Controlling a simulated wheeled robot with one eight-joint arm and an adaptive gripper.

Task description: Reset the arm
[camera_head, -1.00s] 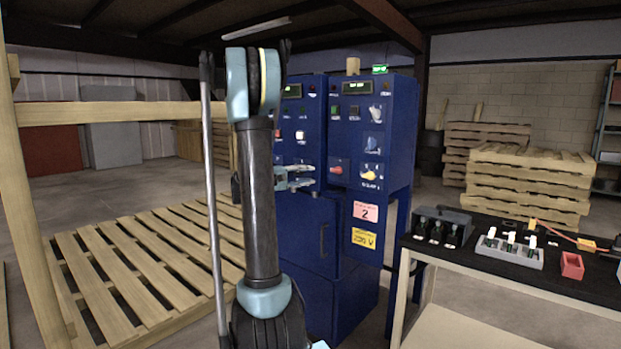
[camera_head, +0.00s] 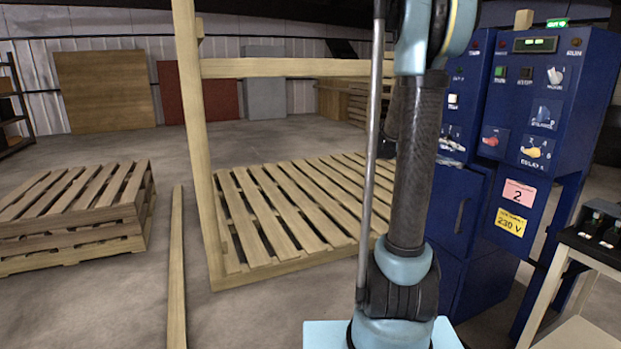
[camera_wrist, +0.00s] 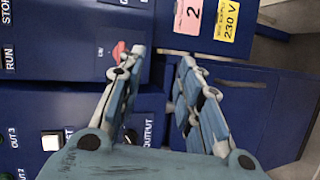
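My gripper shows in the wrist view (camera_wrist: 158,62), with its two fingers apart and nothing between them. Its tips point towards the blue cabinet front (camera_wrist: 160,38), with a red knob (camera_wrist: 118,49) close to the left fingertip; I cannot tell whether they touch. In the head view my arm stands upright right of the middle, in front of the blue cabinets (camera_head: 560,110), and largely hides the gripper. The right cabinet carries a display (camera_head: 535,44), a red knob (camera_head: 491,141), a yellow-orange knob (camera_head: 535,151), a pink "2" label (camera_head: 517,193) and a yellow "230 V" label (camera_head: 511,222).
A wooden post frame (camera_head: 196,150) stands left of my arm, its crossbar passing behind it. A flat pallet (camera_head: 290,215) lies behind it; stacked pallets (camera_head: 75,215) are at left. A table (camera_head: 575,262) is at the right edge.

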